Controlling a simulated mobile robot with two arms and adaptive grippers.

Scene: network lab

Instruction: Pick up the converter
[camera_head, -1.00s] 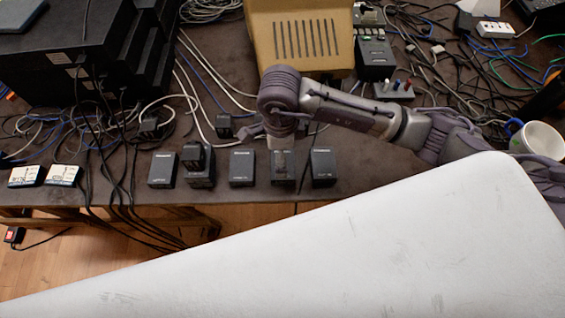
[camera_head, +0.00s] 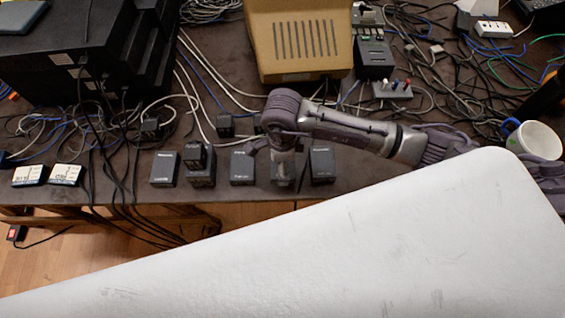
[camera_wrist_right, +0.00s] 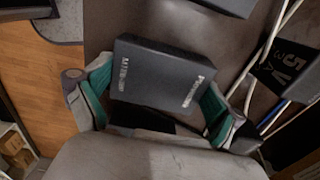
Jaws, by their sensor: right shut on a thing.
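A row of small dark-grey converter boxes stands along the front edge of the table in the head view. One converter (camera_wrist_right: 163,75), with white lettering, sits between the green-padded fingers of my right gripper (camera_wrist_right: 157,92) in the right wrist view, a finger against each side. In the head view my right gripper (camera_head: 284,160) points down over this box, which is mostly hidden beneath it. My right gripper is shut on the converter. Other converters stand to its left (camera_head: 242,168) and right (camera_head: 322,166). My left gripper is not in view.
A stacked pair of dark boxes (camera_head: 200,166) and another single box (camera_head: 164,170) stand farther left. Loose cables (camera_head: 120,160) hang over the front edge. A tan vented case (camera_head: 300,40) stands behind my right arm. A white cup (camera_head: 537,140) is at the right.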

